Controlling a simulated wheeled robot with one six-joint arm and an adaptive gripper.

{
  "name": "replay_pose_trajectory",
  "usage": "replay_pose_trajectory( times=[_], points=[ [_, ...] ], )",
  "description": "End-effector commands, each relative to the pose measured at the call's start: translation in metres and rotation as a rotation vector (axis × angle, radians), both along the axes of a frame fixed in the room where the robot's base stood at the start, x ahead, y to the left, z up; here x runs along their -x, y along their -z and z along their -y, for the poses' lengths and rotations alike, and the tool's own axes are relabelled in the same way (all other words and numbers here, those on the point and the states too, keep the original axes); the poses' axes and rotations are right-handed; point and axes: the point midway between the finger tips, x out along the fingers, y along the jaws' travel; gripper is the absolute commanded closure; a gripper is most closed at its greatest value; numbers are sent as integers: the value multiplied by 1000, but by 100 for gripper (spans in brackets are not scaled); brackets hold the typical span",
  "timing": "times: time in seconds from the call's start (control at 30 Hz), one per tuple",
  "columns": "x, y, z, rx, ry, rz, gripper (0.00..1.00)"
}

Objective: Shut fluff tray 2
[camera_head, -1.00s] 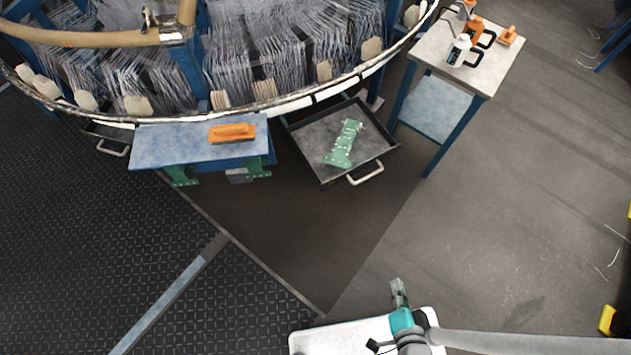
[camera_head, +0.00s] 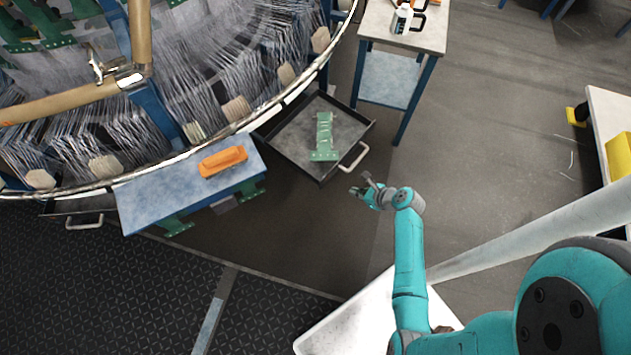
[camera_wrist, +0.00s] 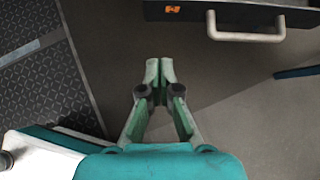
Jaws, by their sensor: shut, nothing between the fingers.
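A dark metal tray (camera_head: 290,140) stands pulled out from under the round loom, with a pale handle (camera_head: 355,158) on its front. A green toothed part (camera_head: 323,138) lies in it. No tray number is readable. My gripper (camera_head: 359,190) is shut and empty, in front of the tray and just below the handle in the head view, apart from it. In the wrist view my shut fingers (camera_wrist: 158,70) point toward the tray's front wall (camera_wrist: 225,14), with the handle (camera_wrist: 247,37) ahead and to the right.
A blue bench (camera_head: 175,190) with an orange tool (camera_head: 223,161) stands left of the tray. Another handled tray (camera_head: 82,222) sits under the loom at far left. A small side table (camera_head: 425,35) with bottles stands right of the open tray. Floor in front of the tray is clear.

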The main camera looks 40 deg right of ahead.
Motion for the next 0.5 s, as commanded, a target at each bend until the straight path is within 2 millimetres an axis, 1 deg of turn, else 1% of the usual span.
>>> replay_pose_trajectory(
  times=[0.03, 0.07, 0.17, 0.27, 0.5],
  points=[
    [-3, -1, 6, -22, 16, -1, 100],
    [-4, -1, 7, -33, 21, -2, 100],
    [-7, 1, 8, -50, 28, -3, 100],
    [-13, 7, 6, -50, 28, -3, 100],
    [-41, 36, -3, -49, 24, -4, 100]
  ],
)
